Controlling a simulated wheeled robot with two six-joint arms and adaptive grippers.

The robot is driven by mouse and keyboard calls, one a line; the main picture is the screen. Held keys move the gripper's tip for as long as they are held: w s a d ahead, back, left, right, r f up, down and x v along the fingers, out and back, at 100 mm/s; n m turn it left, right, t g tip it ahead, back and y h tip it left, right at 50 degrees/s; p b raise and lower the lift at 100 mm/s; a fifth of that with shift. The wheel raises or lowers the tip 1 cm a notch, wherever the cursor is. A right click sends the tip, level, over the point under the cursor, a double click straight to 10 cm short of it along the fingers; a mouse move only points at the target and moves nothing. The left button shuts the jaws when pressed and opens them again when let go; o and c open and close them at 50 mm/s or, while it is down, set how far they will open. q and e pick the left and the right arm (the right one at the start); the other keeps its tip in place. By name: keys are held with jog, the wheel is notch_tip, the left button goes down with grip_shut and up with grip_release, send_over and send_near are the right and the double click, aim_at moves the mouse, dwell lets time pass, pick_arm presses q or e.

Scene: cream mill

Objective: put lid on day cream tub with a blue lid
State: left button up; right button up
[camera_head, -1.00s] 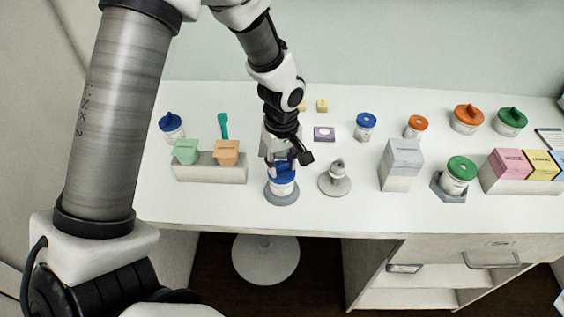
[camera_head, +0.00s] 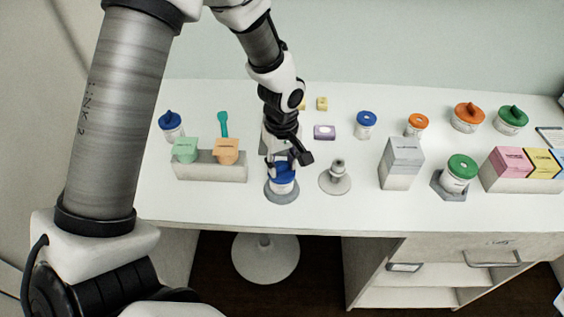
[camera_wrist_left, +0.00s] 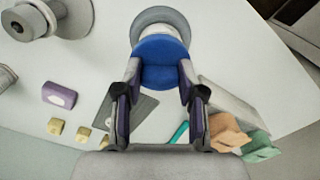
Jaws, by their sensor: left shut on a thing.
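My left gripper (camera_head: 280,161) is shut on a blue lid (camera_head: 284,173) at a white tub (camera_head: 283,187). The tub stands upright on a round grey base (camera_head: 283,198) near the front of the table. In the left wrist view the fingers of my left gripper (camera_wrist_left: 160,72) touch both sides of the blue lid (camera_wrist_left: 160,50). The lid covers most of the white tub (camera_wrist_left: 158,33) there, with the grey base (camera_wrist_left: 146,16) around it. The lid sits at the tub's top; whether it is fully seated I cannot tell. My right gripper is not in view.
A grey holder (camera_head: 209,170) with green and orange boxes stands left. A grey round stand (camera_head: 335,182) is close on the right, with a tall grey box (camera_head: 402,158) beyond it. Other lidded tubs, such as a blue-lidded one (camera_head: 366,124), stand behind. The table's front edge is near.

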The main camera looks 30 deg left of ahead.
pick_arm(q)
jog(key=o, duration=1.6)
notch_tip(320, 180, up, 7)
jog(key=p, duration=0.6)
jog(key=shift+r, duration=0.1)
